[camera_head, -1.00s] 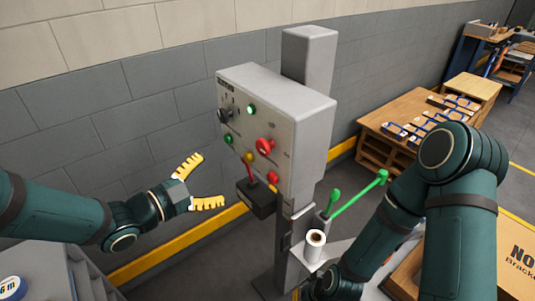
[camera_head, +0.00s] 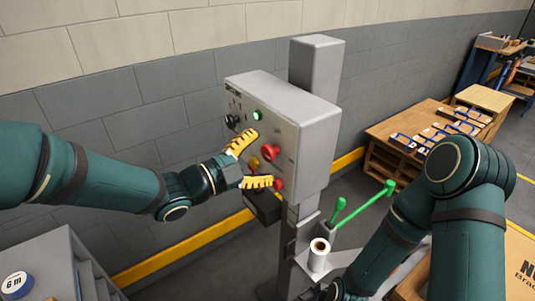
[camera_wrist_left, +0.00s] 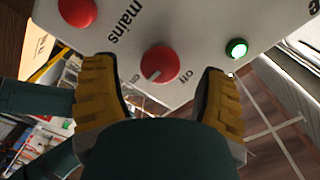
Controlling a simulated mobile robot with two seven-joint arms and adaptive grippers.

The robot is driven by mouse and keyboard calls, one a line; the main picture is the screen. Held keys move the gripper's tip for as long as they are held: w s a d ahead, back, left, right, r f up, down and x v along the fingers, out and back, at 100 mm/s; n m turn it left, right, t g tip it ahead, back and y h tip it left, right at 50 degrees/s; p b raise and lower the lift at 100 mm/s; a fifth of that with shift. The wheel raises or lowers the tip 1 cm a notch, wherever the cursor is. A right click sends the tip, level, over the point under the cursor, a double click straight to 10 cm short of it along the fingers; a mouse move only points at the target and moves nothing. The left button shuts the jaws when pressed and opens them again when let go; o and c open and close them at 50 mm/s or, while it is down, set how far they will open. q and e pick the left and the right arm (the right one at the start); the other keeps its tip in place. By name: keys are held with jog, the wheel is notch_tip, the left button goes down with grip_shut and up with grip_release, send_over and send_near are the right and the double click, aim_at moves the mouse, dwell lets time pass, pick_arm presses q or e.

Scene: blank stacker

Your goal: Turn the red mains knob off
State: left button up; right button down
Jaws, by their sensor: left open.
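The red mains knob (camera_head: 270,152) is on the front of the grey control box (camera_head: 312,132) in the head view. In the left wrist view the knob (camera_wrist_left: 160,63) is round and red, with a white pointer mark aimed to the lower left; the words "mains" and "off" are printed beside it. My left gripper (camera_head: 263,158) is open in front of the panel. In the left wrist view its yellow-padded fingers (camera_wrist_left: 160,64) lie to either side of the knob with gaps; no contact shows. My right arm shows at the right, but its gripper is out of view.
A red button (camera_head: 278,184), a lit green lamp (camera_head: 257,115) and a black knob (camera_head: 231,121) are near the mains knob. Green-handled tools (camera_head: 370,203) and a white roll (camera_head: 319,254) stand below the box. A wooden table (camera_head: 400,130) is behind.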

pick_arm(q)
jog(key=shift+x, duration=1.05)
jog(key=c, duration=1.2)
